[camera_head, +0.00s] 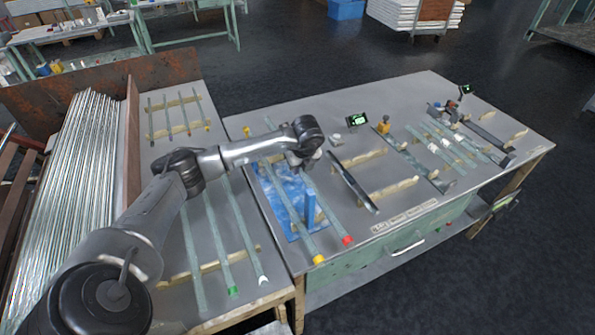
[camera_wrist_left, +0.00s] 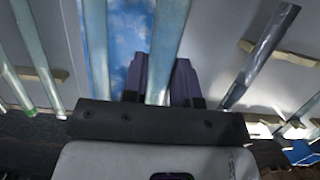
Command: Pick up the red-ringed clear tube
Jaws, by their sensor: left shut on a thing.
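The red-ringed clear tube (camera_head: 327,208) runs over the middle bench, with its red ring (camera_head: 347,240) at the near end. My left gripper (camera_head: 304,164) is at the tube's far part, above the bench. In the left wrist view, its purple fingers (camera_wrist_left: 164,72) are shut on the tube (camera_wrist_left: 171,28), one on each side. I cannot tell whether the tube is raised off its rests. The yellow-ringed tube (camera_head: 296,222) lies just left of it, outside the fingers. My right gripper is not in view.
A dark channel (camera_head: 352,186) is close on the right. A green-ringed tube (camera_head: 217,240) and other tubes lie on wooden rests to the left. Metal rods (camera_head: 78,160) fill a rack at far left.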

